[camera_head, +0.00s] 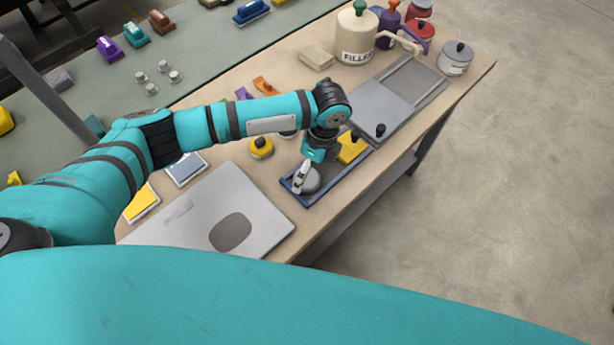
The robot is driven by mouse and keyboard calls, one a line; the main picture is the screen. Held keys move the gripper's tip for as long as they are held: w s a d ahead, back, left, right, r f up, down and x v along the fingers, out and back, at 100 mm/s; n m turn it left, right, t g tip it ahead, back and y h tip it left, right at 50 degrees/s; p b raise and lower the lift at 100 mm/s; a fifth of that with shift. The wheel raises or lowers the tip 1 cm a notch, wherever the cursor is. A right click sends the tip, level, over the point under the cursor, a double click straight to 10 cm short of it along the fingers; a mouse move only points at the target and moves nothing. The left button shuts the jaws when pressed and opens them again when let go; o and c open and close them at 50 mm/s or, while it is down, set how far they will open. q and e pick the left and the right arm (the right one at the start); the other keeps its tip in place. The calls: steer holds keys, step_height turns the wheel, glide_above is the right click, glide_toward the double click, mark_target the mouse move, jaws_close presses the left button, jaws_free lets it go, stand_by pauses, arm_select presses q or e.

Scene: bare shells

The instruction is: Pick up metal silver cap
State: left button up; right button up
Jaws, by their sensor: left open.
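A round silver-grey cap-like piece (312,182) lies in the shallow blue tray (337,191) near the table's front edge. My left gripper (300,184) reaches down over this piece from above, open, and hides part of it. I cannot tell whether the fingers touch it. Several small silver caps (163,66) stand in a group on the green surface at the upper left, well away from the gripper. My right gripper is not in view.
A yellow block (351,149) lies at the tray's far end. A flat grey panel (265,222) lies to the left and a grey lidded plate (372,110) behind. The FILLER canister (355,35) and a grey pot (455,58) stand farther back. A yellow-and-black knob (260,148) stands left of the tray.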

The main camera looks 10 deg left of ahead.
mark_target(308, 177)
arm_select(q)
steer(key=shift+s+a+f, duration=0.1)
steer(key=shift+a+f, duration=0.05)
steer(key=shift+f, duration=0.45)
steer(key=shift+a+f, duration=0.15)
steer(key=shift+f, duration=0.4)
steer(key=shift+f+p, duration=0.3)
steer(key=shift+f, duration=0.1)
steer(key=c, duration=1.4)
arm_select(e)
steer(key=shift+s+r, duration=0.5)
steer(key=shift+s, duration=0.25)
